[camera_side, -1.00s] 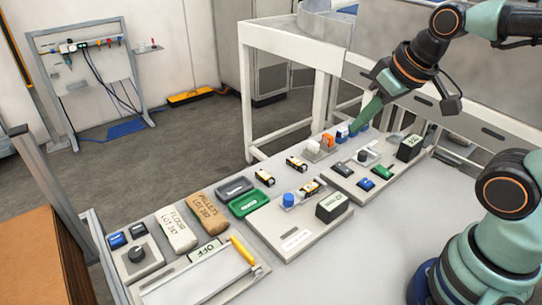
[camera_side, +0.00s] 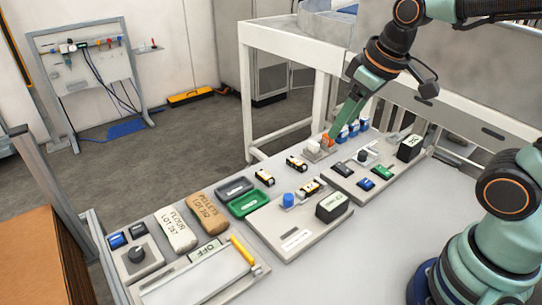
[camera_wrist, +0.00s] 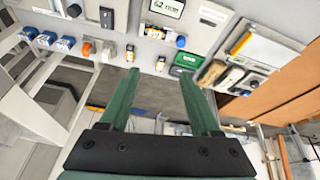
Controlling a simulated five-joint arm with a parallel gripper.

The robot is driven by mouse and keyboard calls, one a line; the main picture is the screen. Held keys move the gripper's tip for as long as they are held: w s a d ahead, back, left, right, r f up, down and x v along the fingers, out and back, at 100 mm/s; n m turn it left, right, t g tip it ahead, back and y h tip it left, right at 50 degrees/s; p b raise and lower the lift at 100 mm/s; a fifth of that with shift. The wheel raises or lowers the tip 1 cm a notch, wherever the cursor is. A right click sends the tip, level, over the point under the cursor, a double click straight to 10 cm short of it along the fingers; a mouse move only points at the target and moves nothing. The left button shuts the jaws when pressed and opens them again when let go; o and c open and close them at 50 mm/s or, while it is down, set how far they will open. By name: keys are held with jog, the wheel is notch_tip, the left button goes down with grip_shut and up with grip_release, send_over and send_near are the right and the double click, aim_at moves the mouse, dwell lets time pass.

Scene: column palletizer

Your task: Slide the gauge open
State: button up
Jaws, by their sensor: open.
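A grey base plate (camera_side: 270,228) in the middle of the bench carries a blue knob (camera_side: 288,199), a small yellow-and-black slider piece (camera_side: 310,187) and a black box with a pale display (camera_side: 332,206). This looks like the gauge. In the wrist view its display (camera_wrist: 167,8) and blue knob (camera_wrist: 181,42) show at the top. My gripper (camera_side: 332,136) is beyond the plate, low near an orange-and-white fixture (camera_side: 326,143). In the wrist view my gripper (camera_wrist: 160,73) has its two green fingers apart with nothing between them. Contact with the fixture cannot be told.
Several blue-and-white blocks (camera_side: 354,128) stand right of my gripper. Another panel (camera_side: 345,183) with switches lies right of the gauge. Green (camera_side: 249,203) and dark trays, two bags (camera_side: 207,213) and a yellow-handled panel (camera_side: 243,249) lie left.

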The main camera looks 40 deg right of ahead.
jog(key=w+a+f+n+g, duration=0.2)
jog(key=w+a+f+n, duration=0.1)
jog(key=w, duration=0.1)
jog(key=n+g, duration=0.2)
jog(key=n, duration=0.2)
send_near(289, 196)
notch_tip(289, 196, down, 8)
jog(key=shift+w+a+f, duration=0.15)
jog(key=shift+f, duration=0.1)
grip_shut()
dwell(1.3)
